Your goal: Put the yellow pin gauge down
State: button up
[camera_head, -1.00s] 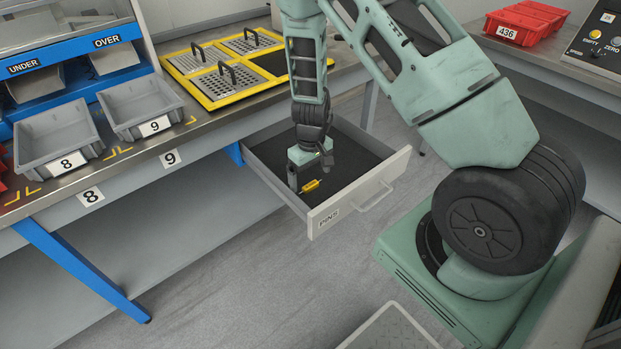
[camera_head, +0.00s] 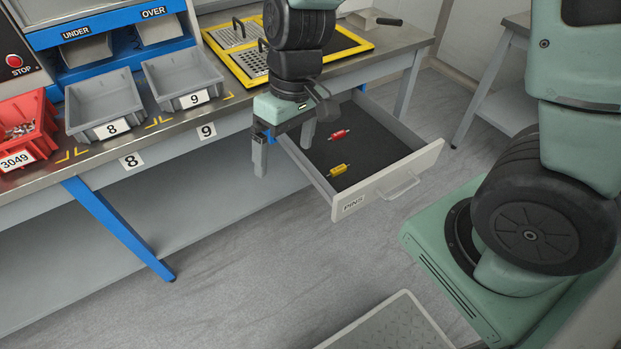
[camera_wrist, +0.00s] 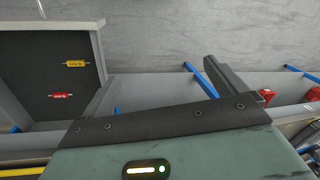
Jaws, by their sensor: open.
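The yellow pin gauge (camera_head: 338,170) lies on the dark floor of the open drawer (camera_head: 424,162), near its front panel marked PINS. A red pin gauge (camera_head: 339,134) lies farther back in the same drawer, apart from it. In the wrist view, the yellow pin gauge (camera_wrist: 77,64) and the red pin gauge (camera_wrist: 61,95) both show at the left. My gripper (camera_head: 283,155) is open and empty. It is above and left of both gauges in the head view, by the drawer's left side, touching neither gauge.
Grey bins marked 8 (camera_head: 105,108) and 9 (camera_head: 184,81) stand on the bench, with a red bin (camera_head: 25,128) of small parts at the left. A yellow-framed tray (camera_head: 349,45) lies behind my arm. The floor (camera_head: 240,270) in front of the bench is clear.

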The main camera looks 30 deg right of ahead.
jog(key=s+a+r+n, duration=0.1)
jog(key=s+a+r, duration=0.1)
jog(key=s, duration=0.5)
jog(key=s+a+r+n+h, duration=0.1)
jog(key=s+r+n, duration=0.1)
jog(key=s+r, duration=0.2)
jog(key=s, duration=0.3)
jog(key=shift+s+a+r+n+t+h, duration=0.15)
jog(key=shift+a+r+n+t+h, duration=0.15)
jog(key=shift+a+r, duration=0.1)
notch_tip(320, 180, up, 15)
jog(key=p, duration=1.5)
